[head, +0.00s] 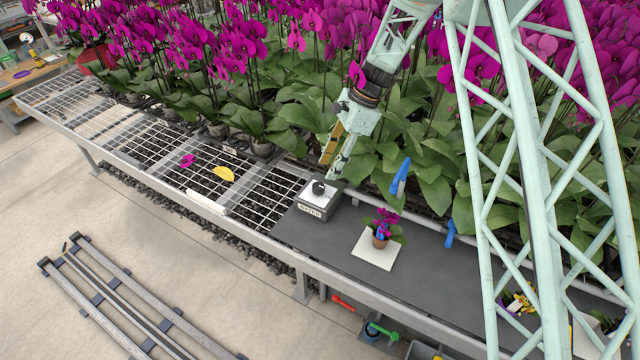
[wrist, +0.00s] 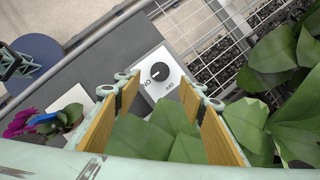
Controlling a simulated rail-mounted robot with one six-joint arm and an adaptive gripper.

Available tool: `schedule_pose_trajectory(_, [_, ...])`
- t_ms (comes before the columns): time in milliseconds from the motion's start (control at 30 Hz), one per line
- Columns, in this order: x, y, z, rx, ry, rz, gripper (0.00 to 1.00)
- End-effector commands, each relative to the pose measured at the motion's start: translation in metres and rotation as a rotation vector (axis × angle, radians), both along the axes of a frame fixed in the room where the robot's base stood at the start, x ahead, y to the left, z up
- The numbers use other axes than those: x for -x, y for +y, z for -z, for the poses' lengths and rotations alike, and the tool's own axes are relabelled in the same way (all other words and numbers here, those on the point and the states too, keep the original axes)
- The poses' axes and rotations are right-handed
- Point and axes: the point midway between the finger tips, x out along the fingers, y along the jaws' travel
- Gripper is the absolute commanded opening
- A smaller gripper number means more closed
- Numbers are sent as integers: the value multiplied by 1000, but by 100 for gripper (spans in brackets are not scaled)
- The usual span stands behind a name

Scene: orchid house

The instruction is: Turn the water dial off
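The water dial is a black round knob (head: 318,187) on the white top of a small grey box (head: 311,210) labelled WATER. The box stands at the left end of the dark bench top. In the wrist view the knob (wrist: 160,72) sits ahead of and between my fingers, with nothing touching it. Lettering that looks like ON and OFF shows on the near side of the white plate (wrist: 172,60). I cannot clearly tell which mark the knob points to. My gripper (head: 329,170) is open and empty, above and just behind the box, pointing down.
Orchid leaves (wrist: 175,125) crowd under and beside my gripper. A small potted orchid (head: 380,240) stands on a white tile (head: 362,250) to the right. A wire-mesh bench (head: 265,205) with a yellow leaf (head: 223,174) lies left. The dark bench top (head: 430,280) is mostly clear.

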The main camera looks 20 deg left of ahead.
Motion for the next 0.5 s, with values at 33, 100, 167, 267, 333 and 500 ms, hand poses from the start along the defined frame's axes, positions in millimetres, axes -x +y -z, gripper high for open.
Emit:
schedule_pose_trajectory(33, [2,2,8,1,2,-1,37])
schedule_pose_trajectory(100, [4,6,16,1,2,-1,37])
schedule_pose_trajectory(167, [6,8,23,1,2,-1,37])
schedule_pose_trajectory(267, [9,13,36,0,2,-1,37])
schedule_pose_trajectory(333, [11,15,44,0,2,-1,37])
schedule_pose_trajectory(500, [14,21,61,1,2,-1,37])
